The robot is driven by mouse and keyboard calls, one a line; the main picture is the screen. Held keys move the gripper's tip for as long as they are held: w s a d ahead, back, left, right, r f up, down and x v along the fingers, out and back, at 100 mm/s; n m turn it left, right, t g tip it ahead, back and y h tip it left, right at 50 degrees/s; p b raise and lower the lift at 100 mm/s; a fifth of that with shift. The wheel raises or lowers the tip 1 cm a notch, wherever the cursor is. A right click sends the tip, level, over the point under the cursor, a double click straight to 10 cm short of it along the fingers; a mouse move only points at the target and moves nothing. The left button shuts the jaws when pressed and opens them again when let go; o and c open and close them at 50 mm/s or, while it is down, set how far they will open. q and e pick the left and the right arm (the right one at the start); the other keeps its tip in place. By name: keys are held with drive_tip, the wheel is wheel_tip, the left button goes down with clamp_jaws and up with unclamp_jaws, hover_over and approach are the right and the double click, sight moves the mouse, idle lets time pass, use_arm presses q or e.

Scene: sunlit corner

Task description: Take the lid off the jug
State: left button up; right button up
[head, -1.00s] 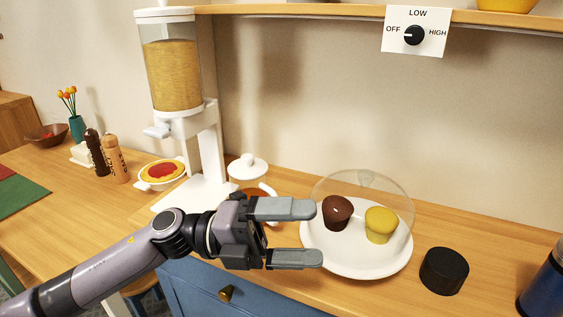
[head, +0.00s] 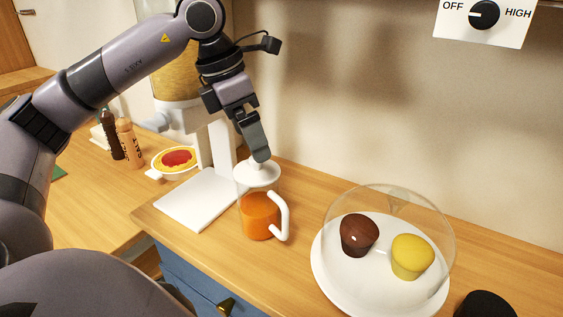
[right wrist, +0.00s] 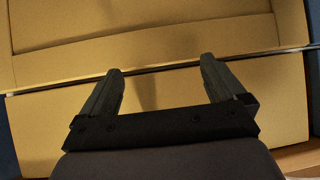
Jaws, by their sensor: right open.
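The jug (head: 259,217) stands on the wooden counter in the head view. It is clear, holds orange liquid and has a white handle on its right side. Its round white lid (head: 258,175) is at the jug's mouth and looks level. My left gripper (head: 262,158) points down from above, its fingertips at the lid's knob, which they partly hide. The fingers line up in this view, so I cannot tell whether they are closed on the knob. My right gripper (right wrist: 158,66) is open and empty in the right wrist view, facing plain wooden panels.
A dispenser with a white base (head: 195,198) stands left of the jug. A white plate (head: 335,283) with two muffins under a clear dome is to the right. A pie dish (head: 176,160) and two shakers stand further left. A dark round object (head: 486,306) is at lower right.

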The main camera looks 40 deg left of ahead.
sight(257, 167)
use_arm(q)
drive_tip(key=shift+w+a, duration=0.35)
drive_tip(key=shift+s+f, duration=0.15)
drive_tip(key=shift+f, duration=0.45)
drive_tip(key=shift+p+x, duration=0.35)
drive_tip(key=shift+x, duration=2.35)
drive_tip(key=shift+s, duration=0.1)
drive_tip(key=c, duration=0.7)
